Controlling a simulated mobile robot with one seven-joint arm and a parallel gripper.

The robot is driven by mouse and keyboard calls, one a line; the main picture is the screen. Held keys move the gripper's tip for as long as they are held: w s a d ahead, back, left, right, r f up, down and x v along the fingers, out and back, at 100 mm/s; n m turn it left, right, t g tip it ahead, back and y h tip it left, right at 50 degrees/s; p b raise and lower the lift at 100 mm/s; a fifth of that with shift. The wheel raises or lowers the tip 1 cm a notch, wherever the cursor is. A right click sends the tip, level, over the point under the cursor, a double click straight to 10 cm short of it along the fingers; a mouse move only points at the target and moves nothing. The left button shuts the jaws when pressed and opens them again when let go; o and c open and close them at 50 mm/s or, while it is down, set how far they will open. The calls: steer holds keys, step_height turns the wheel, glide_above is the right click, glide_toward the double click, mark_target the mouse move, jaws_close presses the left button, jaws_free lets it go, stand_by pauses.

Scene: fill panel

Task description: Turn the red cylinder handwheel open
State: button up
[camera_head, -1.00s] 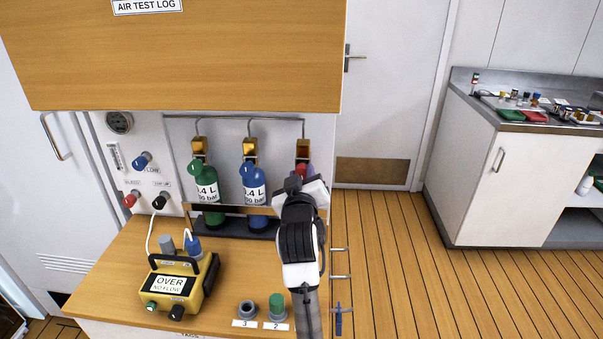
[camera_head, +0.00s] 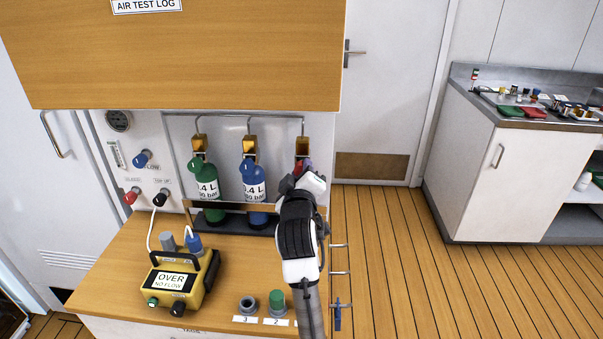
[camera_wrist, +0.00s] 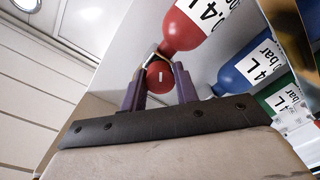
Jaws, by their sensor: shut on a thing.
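The red handwheel (camera_wrist: 160,77) sits between the two purple fingers of my gripper (camera_wrist: 160,88) in the wrist view, with a white mark on its face. My gripper is shut on it. The red cylinder (camera_wrist: 186,30) stands just behind the wheel in that view. In the head view my gripper (camera_head: 300,172) is at the right end of the cylinder row. It hides most of the red cylinder and nearly all of its handwheel there. A brass fitting (camera_head: 303,147) shows above them.
A blue cylinder (camera_head: 254,187) and a green cylinder (camera_head: 207,188) stand to the left in the same rack. A yellow analyser box (camera_head: 182,283) stands on the wooden counter (camera_head: 110,270). A wooden cabinet (camera_head: 180,60) overhangs the row. Open floor (camera_head: 400,270) lies to the right.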

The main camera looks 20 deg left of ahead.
steer(key=shift+r, duration=0.1)
steer(key=o, duration=1)
steer(key=p+v, duration=0.2)
steer(key=v, duration=0.9)
steer(key=shift+s+d+r, duration=0.2)
steer(key=shift+s, duration=0.1)
